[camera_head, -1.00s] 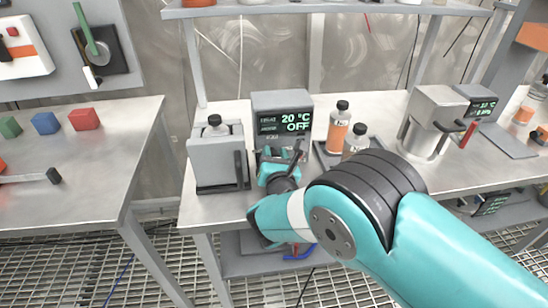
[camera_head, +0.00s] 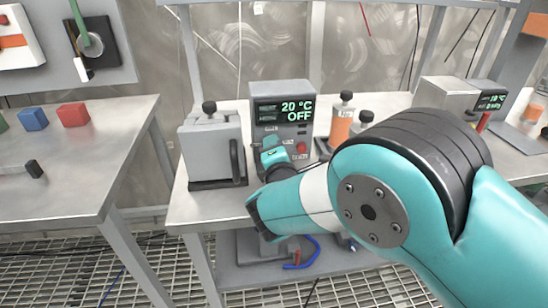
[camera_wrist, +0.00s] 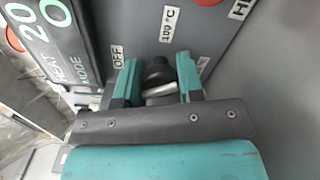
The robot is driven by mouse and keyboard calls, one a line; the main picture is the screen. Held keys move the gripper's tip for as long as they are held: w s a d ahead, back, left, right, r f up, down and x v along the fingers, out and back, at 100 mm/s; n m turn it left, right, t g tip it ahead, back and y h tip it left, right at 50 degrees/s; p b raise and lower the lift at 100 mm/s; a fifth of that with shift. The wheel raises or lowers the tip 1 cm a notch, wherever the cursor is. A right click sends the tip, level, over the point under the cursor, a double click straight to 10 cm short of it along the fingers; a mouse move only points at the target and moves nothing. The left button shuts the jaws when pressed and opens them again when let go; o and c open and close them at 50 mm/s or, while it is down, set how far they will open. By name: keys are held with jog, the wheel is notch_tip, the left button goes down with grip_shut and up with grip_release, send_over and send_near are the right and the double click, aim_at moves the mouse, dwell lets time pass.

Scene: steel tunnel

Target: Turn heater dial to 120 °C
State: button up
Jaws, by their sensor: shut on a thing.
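The heater unit (camera_head: 281,108) is a grey box on the middle table. Its dark display (camera_head: 285,111) reads 20 °C and OFF. The wrist view shows the heater's panel (camera_wrist: 215,35) with OFF and 100 °C labels around the dial. My gripper (camera_wrist: 158,82) is shut on the black dial (camera_wrist: 158,72), with one teal finger on either side of it. In the head view my gripper (camera_head: 272,148) is at the front of the heater, and my forearm comes in from the right. The dial is hidden there.
A grey box with a black knob and handle (camera_head: 212,148) stands close on the heater's left. Orange-labelled bottles (camera_head: 341,120) stand on its right. A red button (camera_head: 301,148) is on the heater's front. A side table (camera_head: 75,165) holds coloured blocks.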

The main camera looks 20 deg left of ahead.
jog(key=m+b, duration=0.2)
jog(key=m, duration=0.1)
jog(key=shift+f+b, duration=0.25)
jog(key=shift+b, duration=0.1)
jog(key=shift+r+m+b, duration=0.1)
jog(key=shift+m+b, duration=0.6)
jog(key=shift+m, duration=0.3)
jog(key=o, duration=0.9)
jog(key=shift+b+v, duration=2.1)
jog(key=shift+v, duration=6.65)
jog(key=shift+a+r, duration=0.1)
